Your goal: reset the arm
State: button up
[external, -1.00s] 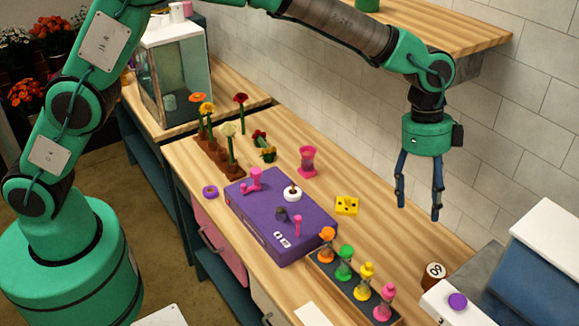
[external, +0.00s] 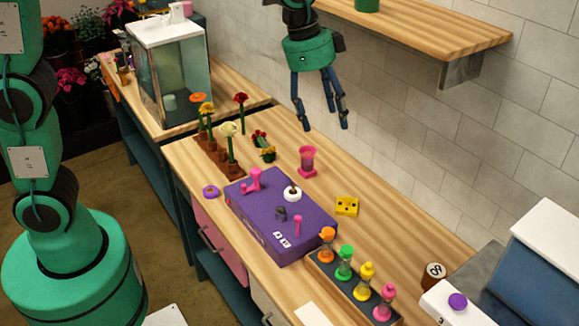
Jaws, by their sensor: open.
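My gripper (external: 322,128) is open and empty. It hangs above the back part of the wooden counter (external: 384,240), with its fingers pointing down in front of the tiled wall. It is in the air, above and behind the pink hourglass-shaped vessel (external: 307,161) and apart from it. My arm's upper links run out of the top of the picture.
A purple box (external: 275,243) with pink levers sits mid-counter. Flowers stand in a brown rack (external: 207,154). A yellow block (external: 347,206) lies right. A wooden shelf (external: 430,25) juts out at upper right, near my arm.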

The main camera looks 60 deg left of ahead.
jog(key=s+a+f+n+t+y+b, duration=0.25)
jog(key=s+a+n+b, duration=0.4)
jog(key=s+a, duration=1.5)
jog(key=s+a+f+n+b, duration=0.1)
jog(key=s+a+f+n, duration=0.2)
jog(key=s, duration=0.6)
notch_tip(320, 180, down, 2)
jog(key=shift+a+f+n+t, duration=0.15)
jog(key=shift+a+n+t, duration=0.2)
jog(key=shift+a+t, duration=0.1)
jog(key=shift+s+b, duration=0.1)
jog(key=shift+b, duration=0.2)
notch_tip(320, 180, down, 12)
jog(key=b, duration=1.1)
jog(key=shift+b, duration=0.4)
jog(key=shift+o, duration=0.5)
